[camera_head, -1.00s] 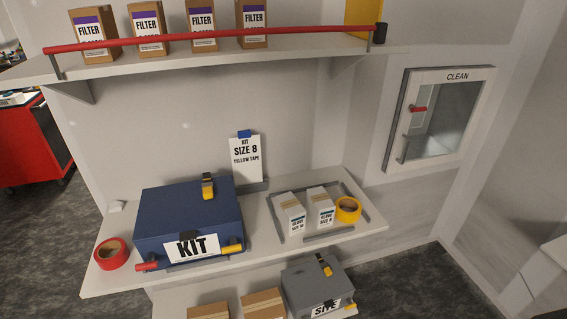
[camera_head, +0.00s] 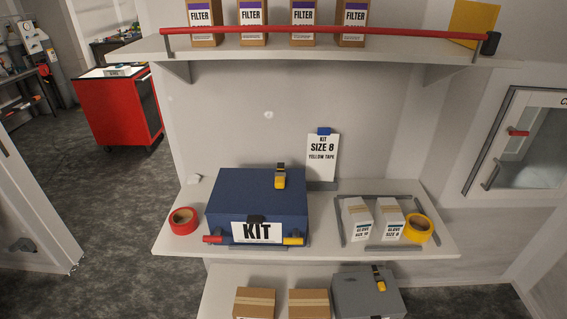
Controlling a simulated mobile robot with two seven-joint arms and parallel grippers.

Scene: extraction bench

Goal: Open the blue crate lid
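The blue crate (camera_head: 230,208) stands on the middle shelf with its lid (camera_head: 245,186) shut. A white KIT label (camera_head: 257,232) is on its front, below a dark latch (camera_head: 256,218). A red handle (camera_head: 213,239) is at the front left corner and a yellow one (camera_head: 292,241) at the front right. A yellow and black clip-like piece (camera_head: 280,176) sits on the lid near the back right. Neither of my grippers shows in the head view.
Red tape (camera_head: 184,221) lies left of the crate. Glove boxes (camera_head: 357,218) and yellow tape (camera_head: 418,229) stand in a tray (camera_head: 382,248) at right. An upper shelf (camera_head: 330,54) with a red rail (camera_head: 340,32) overhangs. A grey crate (camera_head: 366,299) and cartons are below.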

